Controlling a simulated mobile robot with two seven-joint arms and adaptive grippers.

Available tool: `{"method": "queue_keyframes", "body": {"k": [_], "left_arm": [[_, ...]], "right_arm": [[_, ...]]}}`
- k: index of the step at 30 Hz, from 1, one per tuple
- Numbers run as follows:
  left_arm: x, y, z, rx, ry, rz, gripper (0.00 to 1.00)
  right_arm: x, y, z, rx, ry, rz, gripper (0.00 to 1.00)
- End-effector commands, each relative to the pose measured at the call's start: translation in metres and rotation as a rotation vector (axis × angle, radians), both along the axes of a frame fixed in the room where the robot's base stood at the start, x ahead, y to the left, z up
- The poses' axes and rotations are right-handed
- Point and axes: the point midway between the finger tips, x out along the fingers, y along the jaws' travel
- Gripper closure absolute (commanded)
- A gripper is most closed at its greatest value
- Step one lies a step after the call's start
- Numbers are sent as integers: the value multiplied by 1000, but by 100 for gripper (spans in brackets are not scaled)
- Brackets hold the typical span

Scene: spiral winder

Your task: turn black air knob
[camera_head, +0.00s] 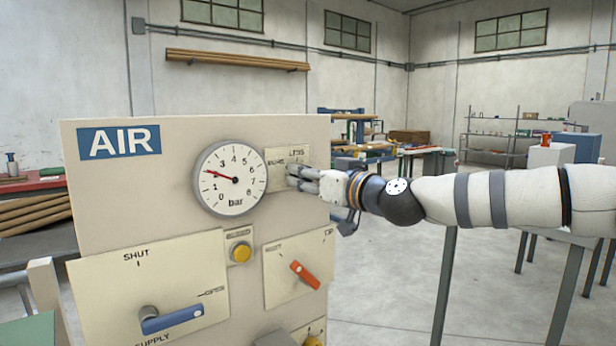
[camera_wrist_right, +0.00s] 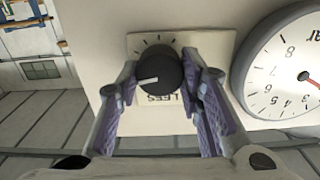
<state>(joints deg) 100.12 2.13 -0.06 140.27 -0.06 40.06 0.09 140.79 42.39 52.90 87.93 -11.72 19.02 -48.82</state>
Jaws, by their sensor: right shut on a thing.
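The black air knob (camera_wrist_right: 157,74) is on a cream plate (camera_wrist_right: 215,45) with tick marks and the word LESS, seen upside down in the right wrist view. Its white pointer line points left in that view. My right gripper (camera_head: 296,178) reaches the plate from the right in the head view and hides the knob there. In the right wrist view its purple-padded fingers stand on both sides of the knob, shut on it. The bar gauge (camera_head: 232,196) is left of the knob, and its red needle points near 2. My left gripper is not in view.
The beige AIR panel (camera_head: 90,200) also carries a blue supply lever (camera_head: 172,319), an orange-red lever (camera_head: 305,274) and a yellow button (camera_head: 240,252), all below the gauge. A grey-legged table (camera_head: 560,300) stands right of the panel, beneath my right arm.

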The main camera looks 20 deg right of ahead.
Motion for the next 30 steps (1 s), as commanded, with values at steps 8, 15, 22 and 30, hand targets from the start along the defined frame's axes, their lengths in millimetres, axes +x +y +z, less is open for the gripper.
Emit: {"method": "queue_keyframes", "body": {"k": [8,15,22,30], "left_arm": [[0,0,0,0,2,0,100],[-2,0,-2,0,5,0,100],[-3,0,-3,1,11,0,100],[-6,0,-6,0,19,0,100]], "right_arm": [[0,0,-1,68,26,0,94],[0,-1,-1,240,88,0,94],[0,-1,-2,447,164,-1,94],[1,-1,-3,689,253,0,94]]}}
